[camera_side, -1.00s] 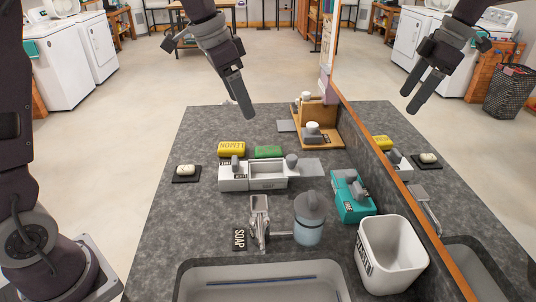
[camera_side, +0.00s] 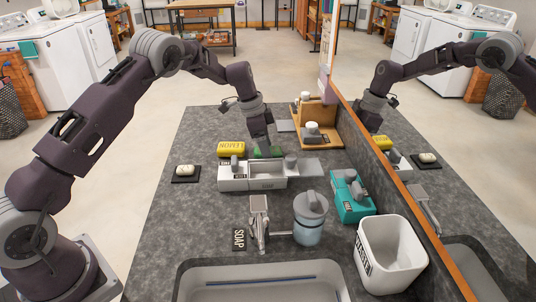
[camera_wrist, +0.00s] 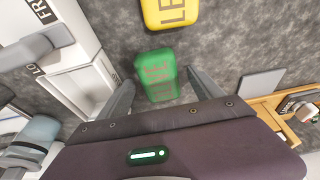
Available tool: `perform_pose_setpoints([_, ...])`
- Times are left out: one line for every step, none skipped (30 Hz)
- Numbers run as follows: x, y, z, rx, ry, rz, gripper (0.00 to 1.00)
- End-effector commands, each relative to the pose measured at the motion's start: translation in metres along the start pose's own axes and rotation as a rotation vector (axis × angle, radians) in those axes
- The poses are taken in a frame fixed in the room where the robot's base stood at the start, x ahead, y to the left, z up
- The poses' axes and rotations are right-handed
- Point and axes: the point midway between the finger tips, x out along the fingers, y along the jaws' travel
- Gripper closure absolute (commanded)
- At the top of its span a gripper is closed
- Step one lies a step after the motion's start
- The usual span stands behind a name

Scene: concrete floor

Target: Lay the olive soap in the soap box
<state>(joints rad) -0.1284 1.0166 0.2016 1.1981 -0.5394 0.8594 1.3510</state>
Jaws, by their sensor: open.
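The olive soap is a green bar lettered OLIVE in the wrist view (camera_wrist: 157,72). In the side view the olive soap (camera_side: 277,153) lies on the grey counter behind the white box and is partly hidden by my fingers. My gripper (camera_side: 263,147) is low over it, pointing down.
A yellow LEMON soap (camera_side: 231,149) lies close left of the green bar. A pale soap (camera_side: 186,170) sits on a dark dish. A wooden stand (camera_side: 325,140), teal box (camera_side: 352,207), dispenser (camera_side: 309,232), faucet (camera_side: 259,225) and white bin (camera_side: 392,265) stand near the mirror wall and basin.

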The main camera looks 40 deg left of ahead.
Motion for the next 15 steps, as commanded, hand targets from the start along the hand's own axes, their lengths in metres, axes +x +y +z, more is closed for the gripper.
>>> perform_pose_setpoints([-0.0002,0.0000,0.0001,0.000,0.000,0.000,0.24])
perform_pose_setpoints([-0.0003,0.0000,0.0001,0.000,0.000,0.000,0.28])
perform_pose_setpoints([-0.0003,0.0000,0.0001,-0.001,0.000,0.000,0.36])
perform_pose_setpoints([-0.0003,0.0000,0.0001,-0.001,0.000,0.000,0.42])
perform_pose_setpoints([-0.0004,0.0000,0.0002,-0.001,0.000,0.000,0.48])
perform_pose_setpoints([-0.0004,0.0000,0.0002,-0.001,0.000,0.000,0.56])
perform_pose_setpoints([-0.0004,0.0000,0.0002,-0.001,0.000,0.000,0.62])
perform_pose_setpoints([-0.0005,0.0000,0.0002,-0.001,0.000,0.000,0.68])
perform_pose_setpoints([-0.0005,0.0000,0.0002,-0.001,0.000,0.000,0.76])
perform_pose_setpoints([-0.0005,0.0000,0.0002,-0.001,0.000,0.000,0.81])
perform_pose_setpoints([-0.0005,0.0000,0.0002,-0.001,0.000,0.000,0.87])
perform_pose_setpoints([-0.0006,0.0000,0.0002,-0.001,0.000,0.000,0.95])
perform_pose_setpoints([-0.0008,-0.0001,0.0000,-0.001,0.000,0.000,0.95])
perform_pose_setpoints([-0.0008,-0.0001,0.0000,-0.001,0.000,0.000,1.00])
perform_pose_setpoints([-0.0008,0.0000,0.0000,-0.001,0.000,0.000,1.00])
